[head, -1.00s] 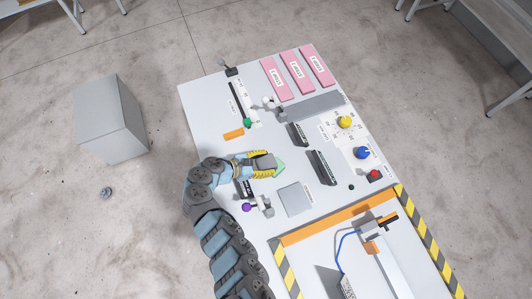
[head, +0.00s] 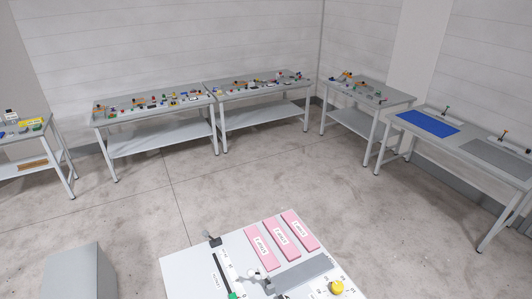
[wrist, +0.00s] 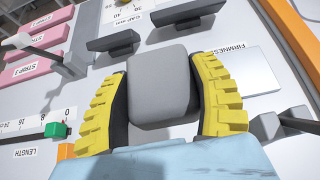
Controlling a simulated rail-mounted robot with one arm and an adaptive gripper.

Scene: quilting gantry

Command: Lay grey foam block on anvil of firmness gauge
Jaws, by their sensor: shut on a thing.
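The grey foam block (wrist: 160,75) is in the wrist view, between the yellow ribbed fingers of my gripper (wrist: 163,108). My gripper is shut on it and holds it over the white panel. A pale flat square plate (wrist: 243,70), next to the FIRMNESS label (wrist: 225,48), lies just right of the block and looks like the anvil of the firmness gauge. The right finger overlaps its left edge. The block looks apart from the plate, but its height above the panel cannot be told. In the head view my gripper, the block and the plate are out of frame.
A grey lever post (wrist: 50,45) and a green slider (wrist: 56,130) are at left; another grey post (wrist: 268,126) is at right. Pink strips (head: 282,236) lie on the panel's far part. Workbenches line the walls.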

